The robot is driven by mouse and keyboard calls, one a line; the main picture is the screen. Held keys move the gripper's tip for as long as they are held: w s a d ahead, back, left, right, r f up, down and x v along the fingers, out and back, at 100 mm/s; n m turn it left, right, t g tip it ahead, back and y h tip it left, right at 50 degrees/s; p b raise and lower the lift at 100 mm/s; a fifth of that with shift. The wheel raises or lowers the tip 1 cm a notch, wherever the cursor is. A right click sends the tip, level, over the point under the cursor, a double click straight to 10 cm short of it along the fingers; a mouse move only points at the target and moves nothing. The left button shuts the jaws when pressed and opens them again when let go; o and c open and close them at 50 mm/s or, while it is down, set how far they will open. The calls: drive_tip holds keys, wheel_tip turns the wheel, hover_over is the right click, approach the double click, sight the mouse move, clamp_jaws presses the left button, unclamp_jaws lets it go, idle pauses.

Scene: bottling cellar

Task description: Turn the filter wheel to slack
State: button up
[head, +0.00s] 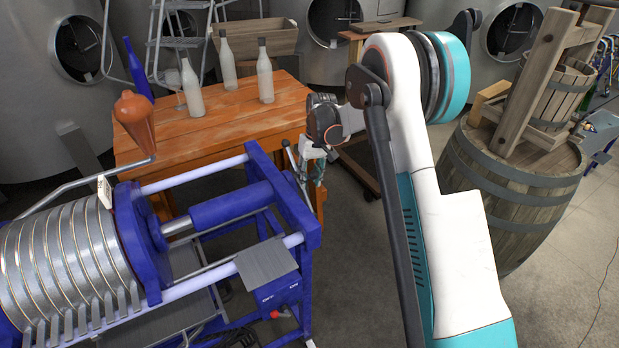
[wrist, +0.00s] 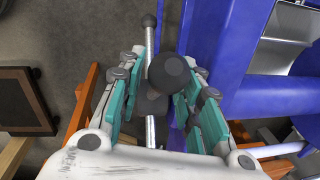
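The filter wheel (wrist: 151,128) is a metal bar with black ball knobs on a dark hub, at the end of the blue press frame. In the wrist view one knob (wrist: 148,20) is at the top. Another knob (wrist: 171,73) points toward the camera, between the fingers. In the head view a bit of the wheel's bar (head: 291,160) shows beside the end plate; my gripper and the frame hide the rest. My gripper (wrist: 165,90) is around the wheel's middle, with its teal fingers apart on both sides. I see gaps beside the bar; contact is unclear.
The blue filter press (head: 309,232) with metal plates fills the left. Behind it, an orange wooden table (head: 203,127) holds bottles. A barrel (head: 512,190) with a wooden press stands at right. Floor is open between barrel and filter press, beyond my arm.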

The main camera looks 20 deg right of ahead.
clamp_jaws()
idle(0.4)
